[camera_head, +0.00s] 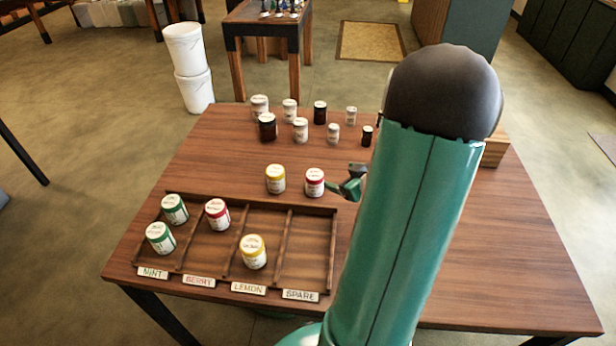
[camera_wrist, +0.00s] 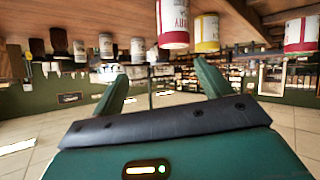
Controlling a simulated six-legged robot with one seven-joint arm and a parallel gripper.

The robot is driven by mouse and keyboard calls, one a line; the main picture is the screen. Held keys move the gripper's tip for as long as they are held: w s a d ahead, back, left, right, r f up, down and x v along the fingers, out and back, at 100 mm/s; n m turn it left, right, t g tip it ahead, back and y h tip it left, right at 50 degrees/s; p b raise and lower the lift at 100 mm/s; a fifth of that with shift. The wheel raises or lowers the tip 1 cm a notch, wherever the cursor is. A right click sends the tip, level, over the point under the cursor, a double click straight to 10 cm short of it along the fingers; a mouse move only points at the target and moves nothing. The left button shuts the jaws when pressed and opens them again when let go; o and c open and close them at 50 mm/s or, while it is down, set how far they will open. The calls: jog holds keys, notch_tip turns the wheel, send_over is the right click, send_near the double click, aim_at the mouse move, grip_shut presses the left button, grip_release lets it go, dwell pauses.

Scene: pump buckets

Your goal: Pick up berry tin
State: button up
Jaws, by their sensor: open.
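A second berry tin (camera_head: 217,214) stands in the tray's BERRY compartment and seems to show at the wrist view's right edge (camera_wrist: 300,34).
The tray (camera_head: 310,208) holds green tins under MINT and a yellow tin (camera_head: 253,251) under LEMON; SPARE is empty. Several white and dark jars (camera_head: 300,130) stand farther back. White buckets (camera_head: 187,60) are stacked beyond the table.

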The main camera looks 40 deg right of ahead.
aim_at(321, 184)
jog(key=s+f+t+y, duration=0.1)
jog(key=s+f+y, duration=0.1)
jog(key=s+f, duration=0.15)
jog(key=shift+t, duration=0.3)
jog(key=x, duration=0.7)
jog(key=shift+w+a, duration=0.3)
jog(key=shift+w, duration=0.1)
jog(key=x, duration=0.5)
jog(key=shift+w+a+f, duration=0.2)
jog(key=c, duration=1.1)
jog(key=shift+r, duration=0.15)
jog(key=shift+c, duration=0.2)
